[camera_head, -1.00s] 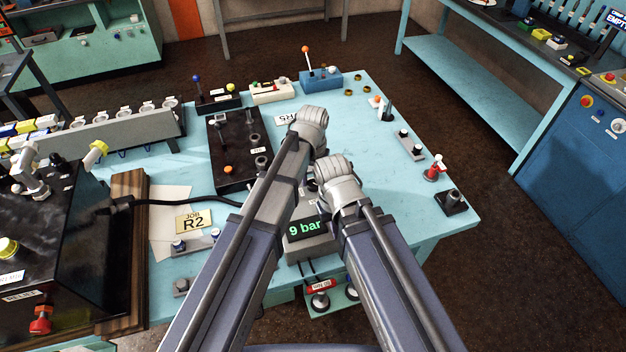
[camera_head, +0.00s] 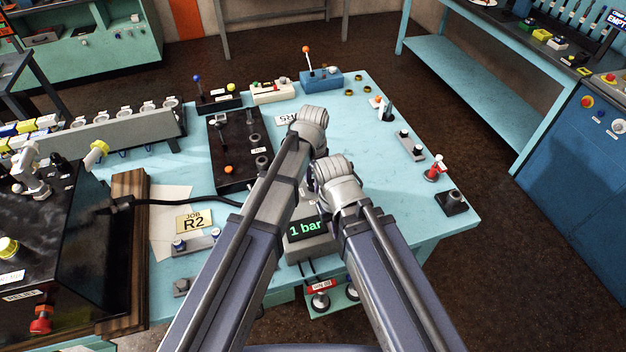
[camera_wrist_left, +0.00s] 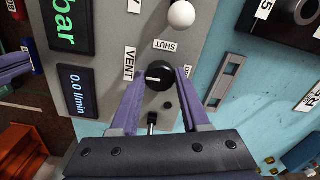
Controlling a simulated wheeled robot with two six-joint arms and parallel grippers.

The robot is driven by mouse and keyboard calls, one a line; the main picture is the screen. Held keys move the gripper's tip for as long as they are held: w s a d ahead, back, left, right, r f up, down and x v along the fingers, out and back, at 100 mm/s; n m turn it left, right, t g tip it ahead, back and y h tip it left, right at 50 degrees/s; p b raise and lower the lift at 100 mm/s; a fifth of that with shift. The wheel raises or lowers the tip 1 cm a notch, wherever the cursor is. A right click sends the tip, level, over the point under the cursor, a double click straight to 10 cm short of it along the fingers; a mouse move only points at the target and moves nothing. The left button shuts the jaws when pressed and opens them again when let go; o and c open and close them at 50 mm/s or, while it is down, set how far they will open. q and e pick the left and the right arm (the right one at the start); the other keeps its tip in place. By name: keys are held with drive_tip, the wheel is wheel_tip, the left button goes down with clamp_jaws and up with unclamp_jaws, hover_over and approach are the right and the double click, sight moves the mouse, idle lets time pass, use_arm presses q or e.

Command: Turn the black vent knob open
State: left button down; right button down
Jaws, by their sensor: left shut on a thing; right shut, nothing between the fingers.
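The black vent knob (camera_wrist_left: 159,75) sits on a grey panel in the left wrist view, with a VENT label on its left and a SHUT label above. Its white pointer line points left, towards VENT. My left gripper (camera_wrist_left: 160,80) has its purple fingers on both sides of the knob and is shut on it. In the head view the knob is hidden behind my arms. My right gripper (camera_head: 335,172) is lower and to the right, shut and empty; its fingers are hidden by its wrist.
The panel's display (camera_head: 305,229) reads 1 bar; a second display (camera_wrist_left: 78,90) reads 0.0 l/min. A white ball knob (camera_wrist_left: 182,14) is close above the vent knob. A black valve block (camera_head: 230,172) stands left of my arms. The table's right part is fairly clear.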

sight(313, 184)
idle(0.4)
use_arm(q)
drive_tip(key=shift+c, duration=1.9)
unclamp_jaws()
drive_tip(key=shift+r, duration=0.15)
wheel_tip(313, 184, up, 8)
drive_tip(key=p, duration=0.8)
drive_tip(key=shift+f, duration=0.2)
drive_tip(key=shift+f, duration=0.1)
